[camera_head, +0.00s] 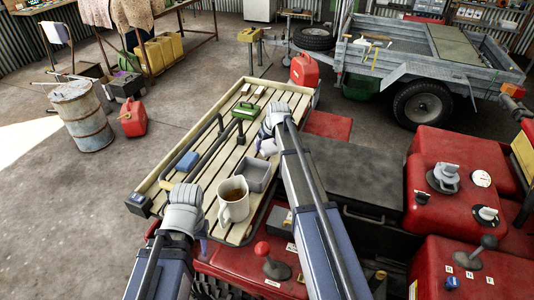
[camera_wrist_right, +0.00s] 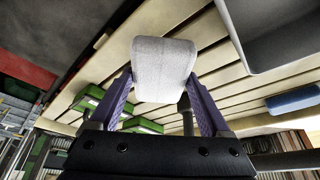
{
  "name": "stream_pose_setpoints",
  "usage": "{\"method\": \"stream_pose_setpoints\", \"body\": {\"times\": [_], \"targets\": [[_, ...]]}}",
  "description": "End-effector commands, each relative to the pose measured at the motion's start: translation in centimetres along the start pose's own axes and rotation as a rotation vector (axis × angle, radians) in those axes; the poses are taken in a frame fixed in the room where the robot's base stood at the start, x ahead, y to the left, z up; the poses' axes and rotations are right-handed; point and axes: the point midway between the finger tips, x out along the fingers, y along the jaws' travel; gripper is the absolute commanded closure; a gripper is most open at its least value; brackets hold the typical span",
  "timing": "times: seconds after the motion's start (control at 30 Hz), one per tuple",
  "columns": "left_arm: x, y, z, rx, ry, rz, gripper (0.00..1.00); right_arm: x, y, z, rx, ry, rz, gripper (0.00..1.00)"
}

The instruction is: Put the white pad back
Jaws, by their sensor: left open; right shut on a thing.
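The white pad (camera_wrist_right: 163,68) is held between the two purple fingers of my right gripper (camera_wrist_right: 160,98), which is shut on it above the slatted rack (camera_wrist_right: 110,58). In the head view the white pad (camera_head: 267,147) shows just beside the right gripper (camera_head: 267,136), partly hidden by the wrist. From the pictures I cannot tell whether the pad touches the slats. My left gripper (camera_head: 190,208) is open and empty at the rack's near left edge, left of the mug; its fingers are mostly hidden.
On the rack (camera_head: 207,130) are a grey open box (camera_head: 257,174), a mug of dark drink (camera_head: 233,207), a blue pad (camera_head: 188,161) and a green item (camera_head: 245,110). Dark bars run along it. A black seat (camera_head: 352,178) lies to the right. Slats left of the bars are largely clear.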

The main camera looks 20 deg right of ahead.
Motion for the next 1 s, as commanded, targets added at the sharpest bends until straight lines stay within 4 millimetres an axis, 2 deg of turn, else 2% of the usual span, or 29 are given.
{"method": "stream_pose_setpoints", "body": {"times": [0.03, 0.23, 0.67, 0.7, 0.87, 1.0], "targets": [[1.0, 0.1, -0.1, 0.0, 0.0, 0.0, 0.54, 1.0, 0.0, 0.4, 0.0, 0.0, 0.0, 0.63], [3.3, 0.3, -0.2, 0.0, 0.0, 0.0, 0.54, 3.1, 0.0, 1.3, 0.0, 0.0, 0.0, 0.63], [3.6, 0.3, -0.2, 0.0, 0.0, 0.0, 0.54, 3.4, 0.0, 1.4, 0.0, 0.0, 0.0, 0.63], [3.5, 0.3, -0.2, 0.0, 0.0, 0.0, 0.54, 3.3, 0.0, 1.4, 0.0, 0.0, 0.0, 0.17], [3.5, 0.3, -0.2, 0.0, 0.0, 0.0, 0.54, 3.2, 0.0, 1.3, 0.0, 0.0, 0.0, 0.0], [3.5, 0.3, -0.2, 0.0, 0.0, 0.0, 0.54, 3.2, 0.0, 1.3, 0.0, 0.0, 0.0, 0.0]]}}
